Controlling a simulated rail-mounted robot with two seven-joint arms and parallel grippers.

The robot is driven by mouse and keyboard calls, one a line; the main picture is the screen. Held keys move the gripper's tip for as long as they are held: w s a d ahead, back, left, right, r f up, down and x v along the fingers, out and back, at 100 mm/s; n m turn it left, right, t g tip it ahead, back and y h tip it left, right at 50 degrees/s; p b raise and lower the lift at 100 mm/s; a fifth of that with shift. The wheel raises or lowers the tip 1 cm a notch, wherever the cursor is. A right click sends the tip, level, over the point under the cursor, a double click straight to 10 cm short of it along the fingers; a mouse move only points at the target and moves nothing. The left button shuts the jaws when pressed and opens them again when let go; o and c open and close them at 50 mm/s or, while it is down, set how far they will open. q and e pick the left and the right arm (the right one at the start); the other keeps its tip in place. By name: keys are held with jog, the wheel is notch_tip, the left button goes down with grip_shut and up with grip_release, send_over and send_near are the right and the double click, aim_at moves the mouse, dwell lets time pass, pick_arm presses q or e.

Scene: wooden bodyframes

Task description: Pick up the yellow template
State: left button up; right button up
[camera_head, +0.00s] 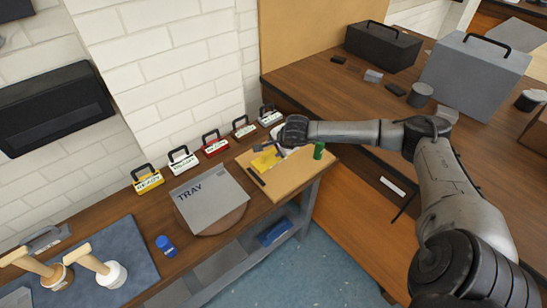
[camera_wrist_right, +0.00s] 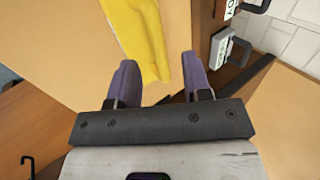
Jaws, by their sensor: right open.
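The yellow template (camera_head: 265,160) lies flat on a light wooden board at the back of the bench, in the head view. It also shows in the right wrist view (camera_wrist_right: 140,38), cut off by the top edge, as a long yellow piece. My right gripper (camera_head: 258,147) reaches in from the right, above the board and close to the template. In the wrist view its two purple fingers (camera_wrist_right: 160,78) are apart with nothing between them, and the template's near end is just beyond them. My left gripper is in no view.
The board (camera_head: 284,181) also holds a dark stick (camera_head: 256,177) and a green cylinder (camera_head: 319,150). A grey tray (camera_head: 212,199) stands just left. Several labelled colored holders, one red (camera_head: 215,145), line the wall.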

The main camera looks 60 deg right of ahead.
aim_at(273, 149)
jog(key=shift+b+x, duration=0.4)
jog(key=shift+x, duration=2.25)
jog(key=shift+s+d, duration=0.15)
jog(key=shift+c, duration=0.3)
grip_shut()
